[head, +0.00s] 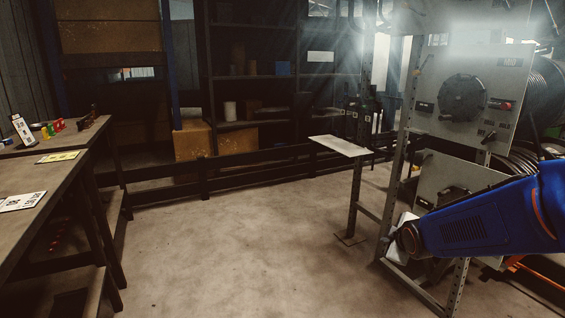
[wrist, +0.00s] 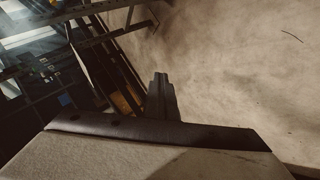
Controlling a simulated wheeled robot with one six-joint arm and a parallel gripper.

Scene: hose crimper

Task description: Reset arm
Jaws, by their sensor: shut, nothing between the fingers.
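My blue arm reaches in from the right edge of the head view, in front of the metal rack that holds the crimper (head: 463,97). The gripper's fingers cannot be made out in the head view. In the wrist view my gripper (wrist: 161,82) shows as dark fingers close together, shut and empty. They point out over bare floor. Nothing touches the fingers in the wrist view. The arm hides the lower right part of the rack.
A workbench (head: 60,180) with small coloured items stands at the left. A small plate shelf (head: 338,145) juts out left of the rack. Dark shelving (head: 262,90) and a low rail (head: 250,162) stand at the back. The middle floor (head: 240,240) is clear.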

